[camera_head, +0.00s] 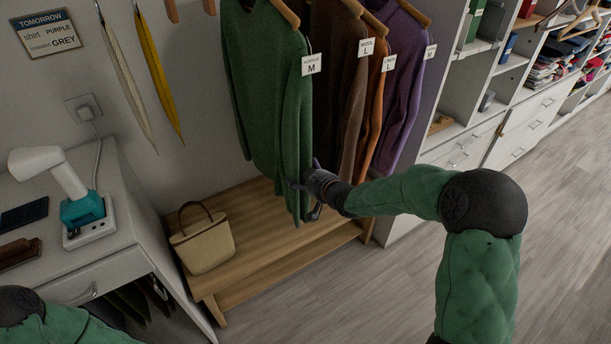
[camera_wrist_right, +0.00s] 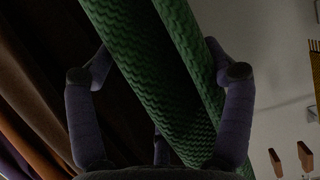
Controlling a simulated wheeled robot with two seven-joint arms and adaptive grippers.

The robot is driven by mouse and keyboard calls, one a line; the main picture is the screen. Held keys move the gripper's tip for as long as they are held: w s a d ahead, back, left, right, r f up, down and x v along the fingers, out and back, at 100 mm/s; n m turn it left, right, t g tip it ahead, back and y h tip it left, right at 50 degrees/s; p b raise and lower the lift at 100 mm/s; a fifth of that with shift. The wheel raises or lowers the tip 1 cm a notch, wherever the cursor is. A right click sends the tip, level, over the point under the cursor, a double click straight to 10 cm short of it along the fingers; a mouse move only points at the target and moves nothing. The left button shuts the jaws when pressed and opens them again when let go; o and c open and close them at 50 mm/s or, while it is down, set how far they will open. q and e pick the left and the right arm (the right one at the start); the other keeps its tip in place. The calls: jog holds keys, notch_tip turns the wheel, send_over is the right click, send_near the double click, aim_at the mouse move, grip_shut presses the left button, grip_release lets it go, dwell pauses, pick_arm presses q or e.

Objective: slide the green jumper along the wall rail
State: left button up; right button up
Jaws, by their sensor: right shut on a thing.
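The green jumper (camera_head: 268,95) hangs on a wooden hanger at the left end of the row of clothes, with a white tag (camera_head: 311,64) marked M. My right gripper (camera_head: 305,186) is at its lower right sleeve, near the cuff. In the right wrist view the green knit (camera_wrist_right: 165,75) runs between the fingers of my right gripper (camera_wrist_right: 160,85), which are closed around it. The wall rail is out of view above. My left arm (camera_head: 40,320) shows only at the lower left corner; its gripper is out of view.
Brown, orange and purple garments (camera_head: 402,80) hang right of the jumper. A wooden bench (camera_head: 270,250) with a beige handbag (camera_head: 203,245) stands below. Wooden pegs and straps are on the wall at left; shelving stands right.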

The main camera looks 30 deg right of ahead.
jog(key=o, duration=1.6)
jog(key=shift+s, duration=0.1)
jog(key=v, duration=1.2)
jog(key=shift+f, duration=0.1)
